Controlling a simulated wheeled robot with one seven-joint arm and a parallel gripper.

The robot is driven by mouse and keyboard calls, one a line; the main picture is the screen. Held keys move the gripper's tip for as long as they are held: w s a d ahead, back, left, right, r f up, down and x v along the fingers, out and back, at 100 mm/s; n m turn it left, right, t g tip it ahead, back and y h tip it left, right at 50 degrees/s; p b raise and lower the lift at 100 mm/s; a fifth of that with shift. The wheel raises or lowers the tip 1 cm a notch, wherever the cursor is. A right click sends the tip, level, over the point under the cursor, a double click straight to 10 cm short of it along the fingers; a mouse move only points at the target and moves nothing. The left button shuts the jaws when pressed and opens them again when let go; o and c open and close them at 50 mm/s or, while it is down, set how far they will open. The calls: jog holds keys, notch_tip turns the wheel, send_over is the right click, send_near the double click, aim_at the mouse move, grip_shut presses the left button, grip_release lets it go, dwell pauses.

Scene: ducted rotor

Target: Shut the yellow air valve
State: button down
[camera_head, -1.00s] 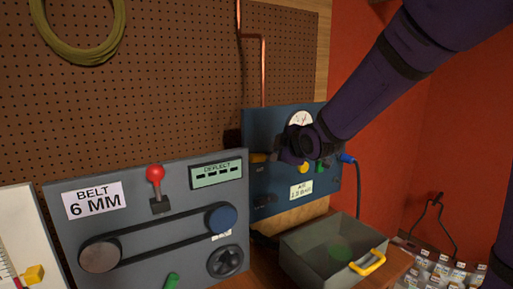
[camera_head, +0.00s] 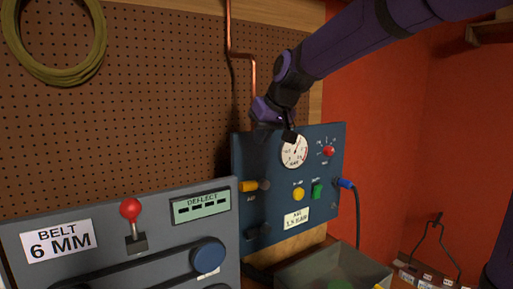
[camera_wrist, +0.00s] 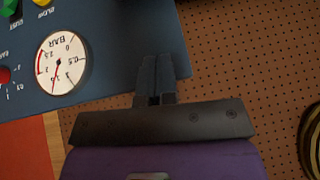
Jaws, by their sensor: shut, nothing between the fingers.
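The yellow air valve (camera_head: 249,186) is on the left side of a dark blue panel (camera_head: 325,213) in the head view. Its yellow handle lies about level, beside a grey round part. The valve is not in the wrist view. The gauge (camera_wrist: 61,62) shows upside down there.
The blue panel also bears a red knob (camera_head: 328,151), a yellow button (camera_head: 299,194), a green switch (camera_head: 318,190) and a blue hose plug (camera_head: 346,183). A grey belt panel (camera_head: 165,235) with a red-topped lever stands at left. A grey bin (camera_head: 335,265) sits below.

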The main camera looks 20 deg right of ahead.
send_over(249, 183)
jog(key=f, duration=0.6)
jog(key=shift+w+d+f, duration=0.3)
jog(key=shift+w+f, duration=0.05)
notch_tip(249, 183, down, 3)
jog(key=shift+s+a+f, duration=0.15)
jog(key=shift+s+f, duration=0.15)
jog(key=shift+f, duration=0.35)
